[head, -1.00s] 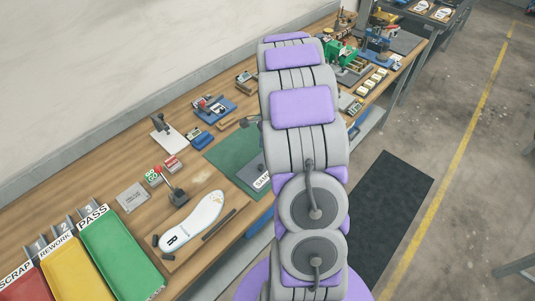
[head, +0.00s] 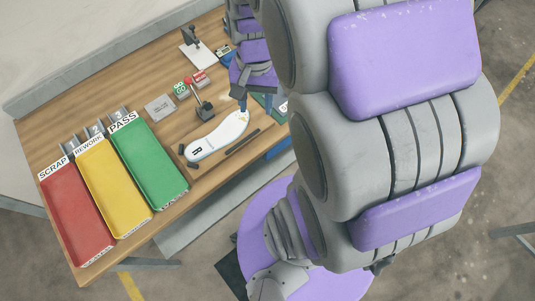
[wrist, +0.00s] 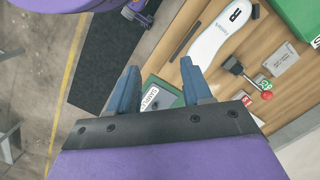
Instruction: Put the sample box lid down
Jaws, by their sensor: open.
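A dark grey flat piece with a white label starting "SAM" shows in the wrist view (wrist: 167,101), between and beyond my fingers. I take it for the sample box or its lid; I cannot tell which, as my gripper hides part of it. My gripper (wrist: 158,82) is open, its two blue fingers spread with nothing seen held between them. In the head view my gripper (head: 243,104) is over the bench near the toe of the insole, and my arm covers much of the bench's right part.
A white insole marked R (head: 217,138) lies on the wooden bench (head: 60,128), near a small lever fixture (head: 203,110). Red (head: 75,215), yellow (head: 115,190) and green (head: 150,165) trays stand at the left. A grey plate (head: 160,107) lies behind them.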

